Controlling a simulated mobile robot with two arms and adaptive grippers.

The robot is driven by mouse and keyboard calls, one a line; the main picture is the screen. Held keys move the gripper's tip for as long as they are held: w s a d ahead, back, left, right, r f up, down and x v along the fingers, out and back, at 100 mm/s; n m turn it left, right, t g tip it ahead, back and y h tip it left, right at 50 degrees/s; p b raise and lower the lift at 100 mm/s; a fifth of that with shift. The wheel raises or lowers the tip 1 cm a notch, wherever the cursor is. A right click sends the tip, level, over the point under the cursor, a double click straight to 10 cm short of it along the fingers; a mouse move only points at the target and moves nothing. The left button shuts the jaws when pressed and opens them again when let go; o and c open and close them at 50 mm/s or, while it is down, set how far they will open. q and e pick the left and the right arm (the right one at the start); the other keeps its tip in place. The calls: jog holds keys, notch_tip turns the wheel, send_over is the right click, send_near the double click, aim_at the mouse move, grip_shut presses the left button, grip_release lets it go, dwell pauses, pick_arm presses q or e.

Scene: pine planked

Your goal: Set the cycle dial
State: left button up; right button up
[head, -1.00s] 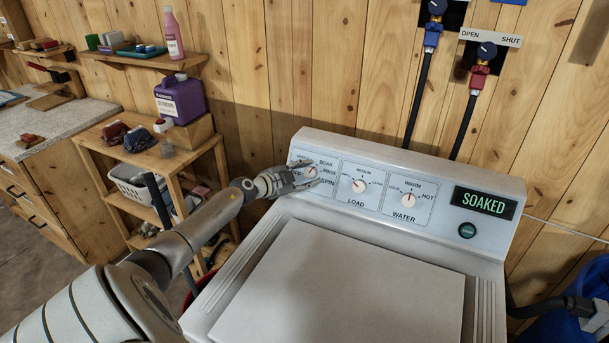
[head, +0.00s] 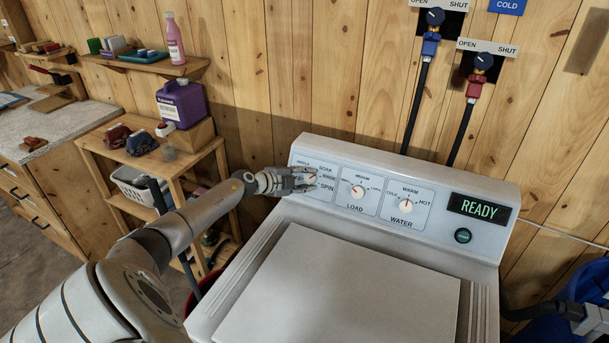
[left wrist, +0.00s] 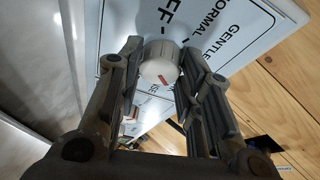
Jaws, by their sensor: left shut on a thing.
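The cycle dial is the leftmost of three dials on the washer's control panel (head: 330,165), with SOAK, RINSE and SPIN around it. In the left wrist view the dial is a round white knob (left wrist: 159,66) with a red mark, near the words NORMAL and GENTLE. My left gripper (head: 310,180) is shut on the dial, with one finger on either side of it, and hides much of it in the head view. The display (head: 479,208) reads READY. My right gripper (head: 585,318) is at the lower right edge, its fingers unclear.
The washer lid (head: 340,285) is closed and clear. A wooden shelf unit (head: 190,160) with a purple jug (head: 181,103) stands on the left.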

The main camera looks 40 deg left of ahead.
pick_arm(q)
jog(key=m+p, duration=0.1)
jog(key=m+g+p, duration=0.1)
jog(key=m, duration=0.1)
jog(key=shift+r+g+p, duration=0.2)
jog(key=shift+g+p, duration=0.1)
jog(key=shift+m+p, duration=0.35)
jog(key=shift+m, duration=0.25)
jog(key=shift+f, duration=0.15)
jog(key=o, duration=1)
jog(key=shift+v, duration=5.95)
